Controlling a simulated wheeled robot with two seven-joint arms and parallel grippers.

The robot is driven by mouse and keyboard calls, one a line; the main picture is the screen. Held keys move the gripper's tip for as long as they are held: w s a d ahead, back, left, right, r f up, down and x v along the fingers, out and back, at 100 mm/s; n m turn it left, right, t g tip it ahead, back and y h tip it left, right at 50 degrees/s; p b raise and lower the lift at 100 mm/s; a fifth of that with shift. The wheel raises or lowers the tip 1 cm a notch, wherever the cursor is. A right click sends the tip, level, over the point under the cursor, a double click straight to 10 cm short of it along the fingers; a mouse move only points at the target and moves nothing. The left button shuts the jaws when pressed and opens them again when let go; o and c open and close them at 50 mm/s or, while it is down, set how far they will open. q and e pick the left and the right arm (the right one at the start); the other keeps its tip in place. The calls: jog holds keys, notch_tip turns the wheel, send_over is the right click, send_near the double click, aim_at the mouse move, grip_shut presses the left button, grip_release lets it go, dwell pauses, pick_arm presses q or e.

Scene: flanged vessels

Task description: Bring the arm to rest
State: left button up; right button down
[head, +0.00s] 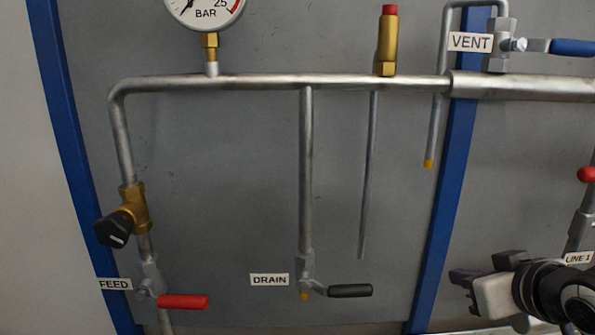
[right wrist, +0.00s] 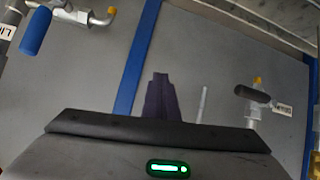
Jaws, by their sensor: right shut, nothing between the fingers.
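My right gripper (head: 463,277) is at the lower right of the head view, in front of the grey panel, to the right of the blue upright. Its dark fingers point left and hold nothing. In the right wrist view the fingers (right wrist: 160,98) stand together, shut, with bare grey panel and a blue strip behind them. The fingers look apart from the pipes and valves. My left gripper is in neither view.
The drain valve's black handle (head: 350,291) lies left of my right gripper; it also shows in the right wrist view (right wrist: 252,94). A red feed handle (head: 182,301) is lower left. A blue handle (right wrist: 36,32) is at the wrist view's upper left. The LINE 1 label (head: 578,257) is close beside my right arm.

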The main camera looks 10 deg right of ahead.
jog(key=s+a+f+g, duration=0.25)
jog(key=s+f, duration=0.25)
jog(key=f, duration=0.4)
jog(key=s+a+f+g, duration=0.25)
jog(key=s+f, duration=0.25)
jog(key=f, duration=0.3)
jog(key=s+a+f+g, duration=0.1)
jog(key=s+a+f, duration=0.2)
jog(key=s+f, duration=0.35)
jog(key=s+a+f+g, duration=0.2)
jog(key=s+a+f, duration=0.15)
jog(key=s, duration=0.65)
jog(key=w+a+f+t+y, duration=0.1)
jog(key=w+a+f+t, duration=0.1)
jog(key=f, duration=0.4)
jog(key=w+a+f+t+y, duration=0.1)
jog(key=w+a+f+t, duration=0.1)
jog(key=f, duration=0.4)
jog(key=shift+w+a+f+n+t+y, duration=0.2)
jog(key=shift+w+n+t+y, duration=0.25)
jog(key=shift+w, duration=0.2)
